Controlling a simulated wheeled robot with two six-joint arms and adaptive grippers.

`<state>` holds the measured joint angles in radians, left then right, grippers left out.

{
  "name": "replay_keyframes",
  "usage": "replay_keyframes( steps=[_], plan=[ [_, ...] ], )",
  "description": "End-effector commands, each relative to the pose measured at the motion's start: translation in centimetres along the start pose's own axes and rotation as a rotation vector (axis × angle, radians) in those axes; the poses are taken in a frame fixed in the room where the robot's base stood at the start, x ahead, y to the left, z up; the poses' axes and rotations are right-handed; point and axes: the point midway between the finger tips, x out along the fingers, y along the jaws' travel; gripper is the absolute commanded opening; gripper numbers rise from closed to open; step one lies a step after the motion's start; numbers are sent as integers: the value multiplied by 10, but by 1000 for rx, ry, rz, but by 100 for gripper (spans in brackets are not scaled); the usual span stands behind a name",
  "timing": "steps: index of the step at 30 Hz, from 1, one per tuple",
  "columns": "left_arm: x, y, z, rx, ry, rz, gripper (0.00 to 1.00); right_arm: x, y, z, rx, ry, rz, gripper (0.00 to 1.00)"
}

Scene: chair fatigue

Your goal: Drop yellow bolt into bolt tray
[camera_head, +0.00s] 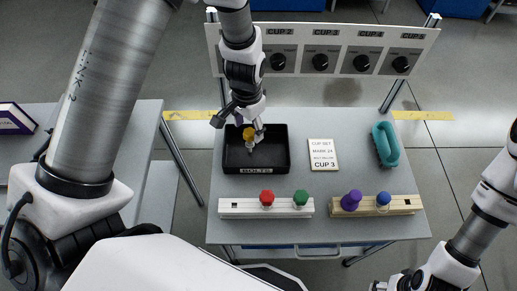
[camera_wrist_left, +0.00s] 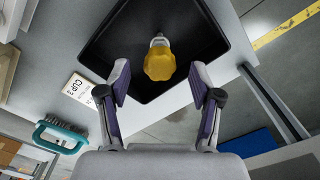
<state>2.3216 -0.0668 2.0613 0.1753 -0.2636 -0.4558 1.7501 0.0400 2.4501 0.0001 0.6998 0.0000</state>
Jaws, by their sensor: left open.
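The black bolt tray (camera_head: 283,150), labelled BOLTS, lies on the grey table; its black interior also fills the top of the left wrist view (camera_wrist_left: 112,38). The yellow bolt (camera_head: 249,133) shows within the tray's outline, its yellow head towards my gripper and its metal shank pointing away. In the left wrist view the bolt (camera_wrist_left: 160,64) is just beyond the fingertips, with gaps on both sides. I cannot tell whether it touches the tray floor. My left gripper (camera_head: 240,125) is open over the tray. My right gripper (camera_head: 388,284) is partly cut off at the bottom edge.
White and wooden holders (camera_head: 230,208) (camera_head: 408,204) carry red, green, purple and blue bolts along the front. A CUP 3 card (camera_head: 322,154) and a teal brush (camera_head: 386,145) lie right of the tray. A dial panel (camera_head: 340,50) stands behind the table.

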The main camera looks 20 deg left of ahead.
Motion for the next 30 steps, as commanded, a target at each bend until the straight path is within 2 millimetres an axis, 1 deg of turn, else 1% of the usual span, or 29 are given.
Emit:
replay_keyframes(
  steps=[2, 5, 9, 12, 15, 19, 30],
  plan=[
    [-10, 0, -1, 1, 4, -1, 65, 0, 0, 0, 0, 0, 0, 60],
    [-30, 0, -1, 1, 5, -2, 65, 0, 0, 0, 0, 0, 0, 60],
    [-68, -1, -2, 1, 6, -3, 65, 0, 0, 0, 0, 0, 0, 60],
    [-91, 0, -1, 0, 5, -2, 65, 0, 0, 0, 0, 0, 0, 60],
    [-108, 0, -1, -1, 3, -1, 65, 0, 0, 0, 0, 0, 0, 60],
    [-117, 0, -1, 0, 1, 0, 65, 0, 0, 0, 0, 0, 0, 60],
    [-117, 0, 0, 0, 0, 0, 65, 0, 0, 0, 0, 0, 0, 60]
  ],
)
